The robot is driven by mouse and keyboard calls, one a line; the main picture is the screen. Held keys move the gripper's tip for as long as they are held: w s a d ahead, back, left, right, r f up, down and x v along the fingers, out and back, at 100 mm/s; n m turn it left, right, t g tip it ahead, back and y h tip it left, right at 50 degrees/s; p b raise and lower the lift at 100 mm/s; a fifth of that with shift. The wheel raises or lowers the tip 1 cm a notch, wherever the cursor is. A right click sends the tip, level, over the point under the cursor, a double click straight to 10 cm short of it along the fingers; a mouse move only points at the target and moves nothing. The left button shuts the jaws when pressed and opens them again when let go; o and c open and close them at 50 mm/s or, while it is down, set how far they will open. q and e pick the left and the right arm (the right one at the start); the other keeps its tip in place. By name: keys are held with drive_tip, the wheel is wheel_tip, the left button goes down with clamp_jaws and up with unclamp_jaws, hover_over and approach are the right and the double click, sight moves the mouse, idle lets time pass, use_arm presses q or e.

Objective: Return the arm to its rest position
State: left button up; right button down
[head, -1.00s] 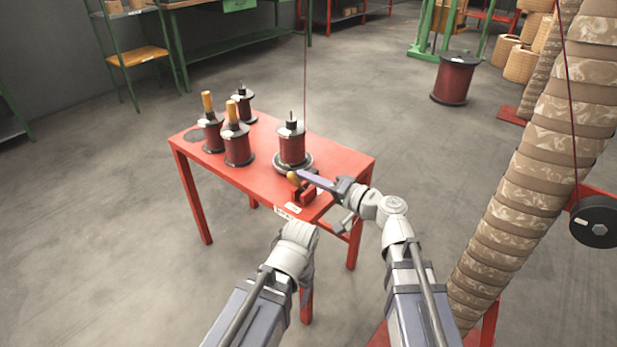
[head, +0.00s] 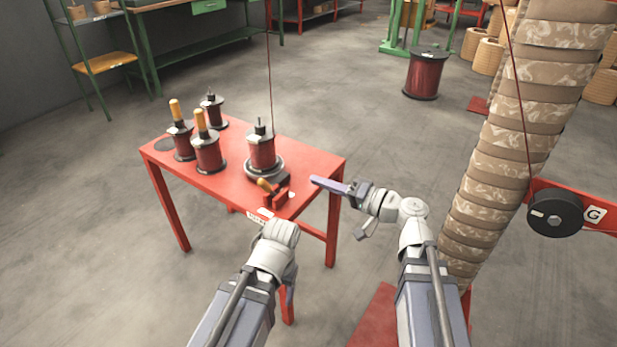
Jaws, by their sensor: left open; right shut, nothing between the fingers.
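My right arm (head: 415,235) reaches in from the lower right. My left arm (head: 240,305) comes in from the bottom. Its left gripper (head: 290,288) hangs below the wrist in front of the table, mostly hidden by the wrist; it is open, and I see nothing held.
Several dark red spools (head: 208,155) stand on the table, two with wooden handles. One spool (head: 262,150) sits on a round base below a hanging wire. A tall wrapped coil column (head: 510,120) stands close to my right arm, with a black pulley (head: 555,213) beside it.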

drive_tip(key=shift+s+d, duration=0.2)
idle(0.4)
drive_tip(key=s+a+f+n+g+h, duration=0.2)
drive_tip(key=s+a+f+g+h, duration=0.15)
drive_tip(key=f, duration=0.35)
drive_tip(key=s+a+f+n+g+h, duration=0.2)
drive_tip(key=s+a+f+g, duration=0.2)
drive_tip(key=s+f, duration=0.15)
drive_tip(key=s+d+f+n+g+h, duration=0.2)
drive_tip(key=s+d+f+h, duration=0.5)
drive_tip(key=f+h, duration=0.3)
wheel_tip(320, 180, up, 38)
drive_tip(key=p, duration=3.7)
drive_tip(key=shift+s+d+m+h, duration=0.15)
drive_tip(key=shift+d+m+h, duration=0.1)
drive_tip(key=shift+m+h, duration=0.1)
